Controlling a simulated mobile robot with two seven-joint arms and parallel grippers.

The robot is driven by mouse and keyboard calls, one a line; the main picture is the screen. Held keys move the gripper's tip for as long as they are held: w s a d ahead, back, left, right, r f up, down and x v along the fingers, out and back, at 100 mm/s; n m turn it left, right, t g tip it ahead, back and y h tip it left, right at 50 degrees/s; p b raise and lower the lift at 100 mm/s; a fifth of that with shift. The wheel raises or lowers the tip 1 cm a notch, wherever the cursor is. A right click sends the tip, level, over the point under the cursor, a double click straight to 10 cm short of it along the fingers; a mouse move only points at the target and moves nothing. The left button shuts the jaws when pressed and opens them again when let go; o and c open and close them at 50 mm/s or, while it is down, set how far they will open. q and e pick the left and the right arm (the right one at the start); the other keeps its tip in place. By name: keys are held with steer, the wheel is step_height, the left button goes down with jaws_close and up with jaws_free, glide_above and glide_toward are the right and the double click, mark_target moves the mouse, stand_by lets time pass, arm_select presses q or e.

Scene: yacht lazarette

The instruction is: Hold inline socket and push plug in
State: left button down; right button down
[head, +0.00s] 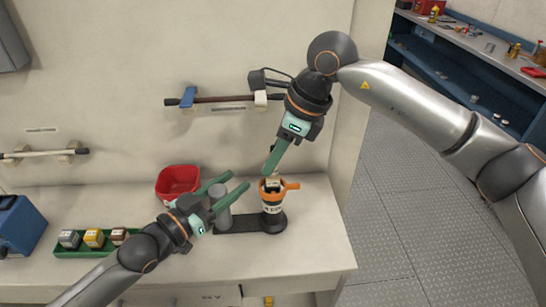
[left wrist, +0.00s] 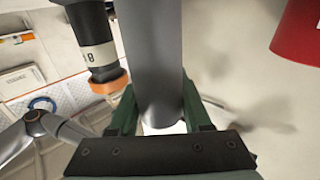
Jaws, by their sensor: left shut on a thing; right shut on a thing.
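A black inline socket (head: 272,207) with a white label and an orange collar with a side tab stands upright on a dark base (head: 245,225). A grey upright post (head: 223,217) stands on the same base to its left. My left gripper (head: 233,184) is shut on this post; the left wrist view shows the post (left wrist: 153,60) between the green fingers, with the socket (left wrist: 97,50) beside it. My right gripper (head: 270,174) points down over the socket, shut on a small dark piece at the collar, seemingly the plug (head: 272,185). How far the plug sits inside is hidden.
A red bin (head: 178,183) stands behind my left gripper. A green tray (head: 98,243) with several small blocks and a blue box (head: 18,227) are at the left. A wall rail (head: 215,99) runs behind. The bench right of the base is clear.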

mark_target(273, 175)
steer(key=shift+f, duration=1.7)
steer(key=c, duration=0.7)
jaws_free()
steer(key=v, duration=1.2)
arm_select(q)
steer(key=shift+c, duration=1.4)
jaws_free()
